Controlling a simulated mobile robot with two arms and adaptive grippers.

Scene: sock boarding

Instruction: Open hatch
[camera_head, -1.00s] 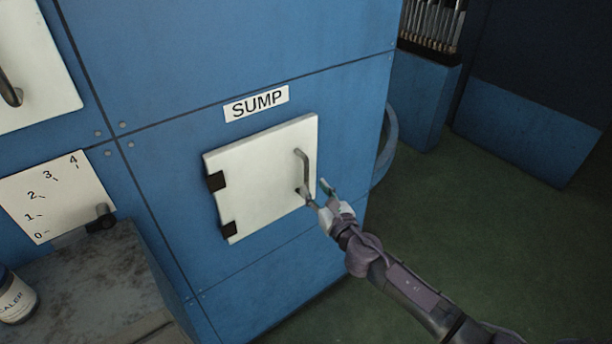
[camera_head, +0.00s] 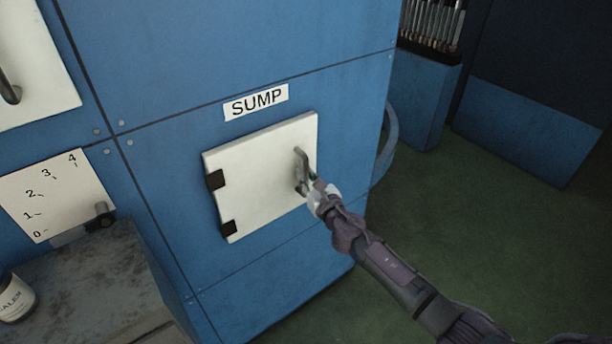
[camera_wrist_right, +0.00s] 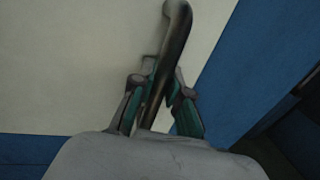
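The hatch is a white square door (camera_head: 250,185) on a blue cabinet under a SUMP label. It has black hinges on its left edge and lies closed against the cabinet. Its grey bar handle (camera_head: 301,163) is near the right edge and also shows in the right wrist view (camera_wrist_right: 176,30). My right gripper (camera_head: 305,183) is at the lower part of the handle. In the right wrist view its fingers (camera_wrist_right: 160,100) lie on both sides of the bar, close against it, and look shut on it. My left gripper is not in view.
A second white door (camera_head: 40,75) with a handle is at the upper left. Below it are a numbered scale plate (camera_head: 60,190) with a dark lever, a worn grey ledge (camera_head: 95,275) and a bottle (camera_head: 14,298). The green floor (camera_head: 460,215) at right is clear.

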